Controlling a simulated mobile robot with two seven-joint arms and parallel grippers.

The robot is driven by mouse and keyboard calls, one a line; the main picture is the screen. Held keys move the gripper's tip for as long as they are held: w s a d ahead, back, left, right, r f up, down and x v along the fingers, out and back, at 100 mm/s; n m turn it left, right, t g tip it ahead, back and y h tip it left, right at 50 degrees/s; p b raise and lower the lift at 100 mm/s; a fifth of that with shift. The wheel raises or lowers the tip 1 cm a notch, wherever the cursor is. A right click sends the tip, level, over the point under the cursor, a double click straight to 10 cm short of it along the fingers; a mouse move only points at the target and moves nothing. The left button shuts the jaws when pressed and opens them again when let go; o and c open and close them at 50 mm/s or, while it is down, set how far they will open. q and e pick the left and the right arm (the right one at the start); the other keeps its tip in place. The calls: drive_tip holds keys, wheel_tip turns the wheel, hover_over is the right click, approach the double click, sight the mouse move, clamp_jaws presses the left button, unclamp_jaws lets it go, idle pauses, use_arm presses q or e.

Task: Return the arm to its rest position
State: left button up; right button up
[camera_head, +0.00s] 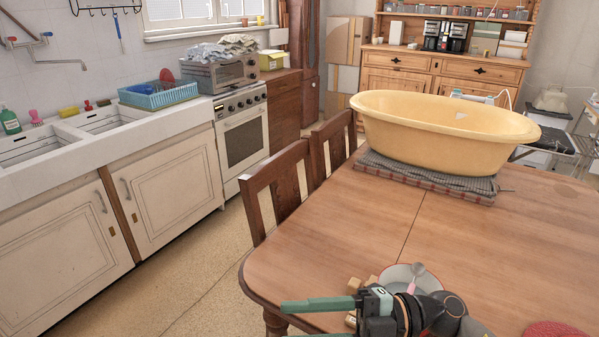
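My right gripper (292,321) is at the bottom of the head view, over the near left part of the wooden table (330,230). Its wrist comes in from the lower right and its green fingers point left. The fingers are apart with nothing seen between them; the nearer finger is mostly cut off by the bottom edge. My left gripper is not in view.
A white bowl with a spoon (417,272) is just behind my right wrist, partly hidden. A yellow tub (440,130) stands on a folded cloth (425,178). Chairs (275,185) line the table's left side. The table's middle is clear.

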drive_tip(key=w+d+f+m+t+h+p, duration=0.1)
drive_tip(key=w+d+m+t, duration=0.15)
drive_tip(key=m+t, duration=0.5)
drive_tip(key=w+d+f+m+t, duration=0.1)
drive_tip(key=w+d+m+t, duration=0.1)
drive_tip(key=w+m+t, duration=0.4)
drive_tip(key=d+f+m+t+h, duration=0.5)
drive_tip(key=f+m+t+h, duration=0.1)
drive_tip(key=f+m+h, duration=0.25)
drive_tip(key=s+d+f+m+g+h, duration=0.3)
drive_tip(key=s+f, duration=0.4)
drive_tip(key=f, duration=0.3)
drive_tip(key=s+d+f+m+g+h+p, duration=0.1)
drive_tip(key=s+d+f+m+g+h, duration=0.2)
drive_tip(key=s+f, duration=0.5)
wheel_tip(320, 180, down, 2)
drive_tip(key=shift+d+f+m+g+h+p, duration=0.25)
drive_tip(key=shift+d+m+g+h, duration=0.2)
drive_tip(key=shift+g, duration=0.4)
